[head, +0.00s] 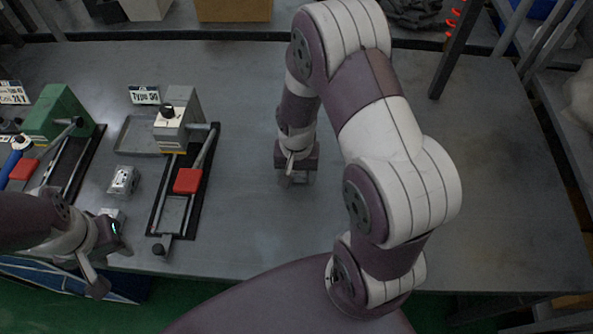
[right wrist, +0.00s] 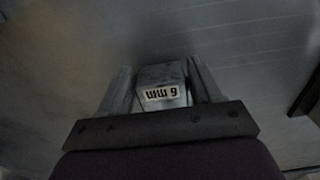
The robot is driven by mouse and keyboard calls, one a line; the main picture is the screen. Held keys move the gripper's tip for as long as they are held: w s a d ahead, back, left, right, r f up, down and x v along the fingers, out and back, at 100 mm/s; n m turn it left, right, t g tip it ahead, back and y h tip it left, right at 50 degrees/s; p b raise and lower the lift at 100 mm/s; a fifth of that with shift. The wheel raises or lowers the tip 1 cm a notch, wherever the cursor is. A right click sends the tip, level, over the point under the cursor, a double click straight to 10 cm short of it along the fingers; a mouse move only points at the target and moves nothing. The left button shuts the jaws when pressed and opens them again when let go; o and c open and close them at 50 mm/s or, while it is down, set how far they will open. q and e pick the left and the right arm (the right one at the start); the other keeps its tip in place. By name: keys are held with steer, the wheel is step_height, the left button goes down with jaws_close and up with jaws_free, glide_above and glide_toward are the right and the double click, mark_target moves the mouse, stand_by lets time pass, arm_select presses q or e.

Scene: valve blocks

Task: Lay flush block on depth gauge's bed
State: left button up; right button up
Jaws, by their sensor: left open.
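In the head view my right gripper (head: 298,180) is low over the bare table middle. My left gripper (head: 118,240) is open at the lower left, beside a pale block (head: 112,214) partly hidden by it. Another light block (head: 124,180) lies above that. A grey gauge (head: 180,128) with a black knob, red slider (head: 187,180) and long bed (head: 173,216) stands to the right, signed "Type 00". Which block is flush cannot be read.
A green gauge (head: 57,113) with a similar rail stands at the far left. A shallow grey tray (head: 138,137) lies beside the grey gauge. The table's (head: 500,190) right side is clear. A dark post (head: 447,55) rises at the back right.

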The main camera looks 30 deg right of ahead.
steer(key=shift+o, duration=1.2)
step_height(320, 180, up, 13)
steer(key=s+a+r+n+t+p, duration=0.1)
steer(key=s+a+n, duration=0.2)
steer(key=s+n, duration=0.3)
steer(key=shift+a+r+n+p, duration=0.15)
steer(key=shift+a+n+p, duration=0.05)
steer(key=shift+n+p, duration=0.15)
steer(key=shift+w, duration=0.1)
